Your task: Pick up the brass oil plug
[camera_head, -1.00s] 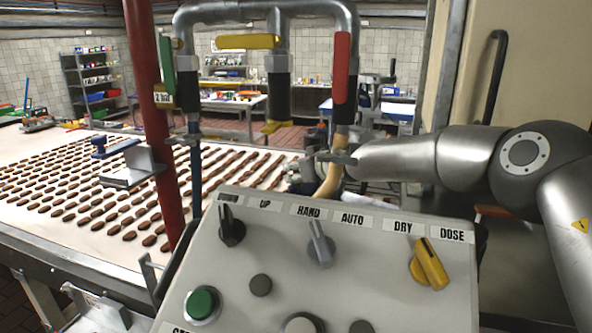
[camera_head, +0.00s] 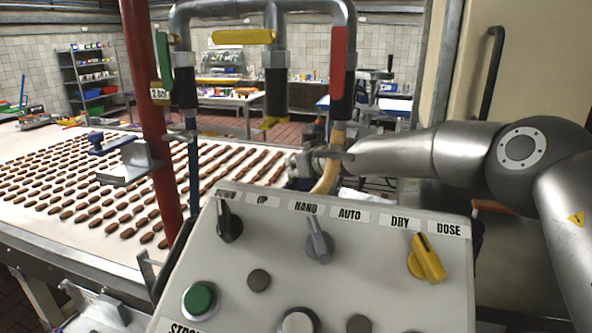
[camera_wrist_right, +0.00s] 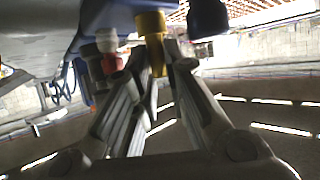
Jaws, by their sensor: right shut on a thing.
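The brass oil plug (camera_wrist_right: 152,24) shows in the right wrist view as a yellow-brass stepped piece at the top centre, with a narrower lower end between my fingers. My right gripper (camera_wrist_right: 160,56) is shut on it, with a finger on each side. In the head view my right arm comes in from the right, and my right gripper (camera_head: 303,164) is behind the control panel, partly hidden by a tan hose. The plug cannot be made out in the head view. My left gripper is not in view.
A control panel (camera_head: 268,240) with knobs and buttons fills the front. Pipes with green, yellow and red valve handles (camera_head: 342,66) and a red post (camera_head: 147,110) stand close by. A belt (camera_head: 95,250) carries rows of brown biscuits at left. Beside the plug is a red-and-white fitting (camera_wrist_right: 107,50).

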